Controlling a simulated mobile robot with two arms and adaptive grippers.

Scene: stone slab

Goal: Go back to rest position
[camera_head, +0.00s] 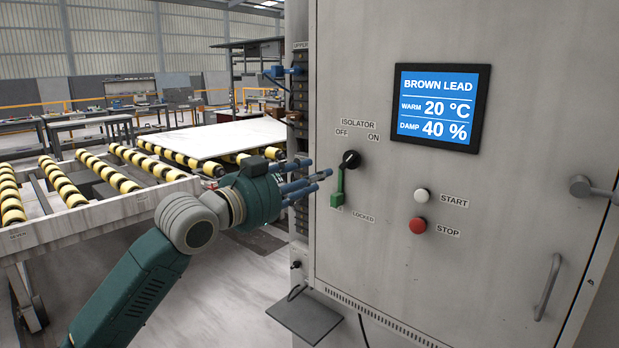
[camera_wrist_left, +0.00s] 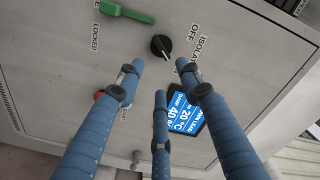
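My left gripper (camera_head: 318,178) is in front of the grey cabinet's left part, its blue fingers pointing right at the panel. In the left wrist view my left gripper (camera_wrist_left: 160,76) has its three fingers spread apart, with nothing between them. The black isolator knob (camera_head: 351,159) is just beyond the fingertips, between the OFF and ON labels; in the wrist view the knob (camera_wrist_left: 161,46) shows clear of the fingers. A green lever (camera_head: 340,187) points up beside the LOCKED label; it also shows in the wrist view (camera_wrist_left: 126,13). My right gripper is out of view.
The cabinet (camera_head: 480,240) has a screen (camera_head: 437,107) reading BROWN LEAD, 20 °C, 40 %. A white start button (camera_head: 421,195) and red stop button (camera_head: 418,225) are to the right. A roller table (camera_head: 110,208) with a pale slab (camera_head: 215,138) stands behind my left arm.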

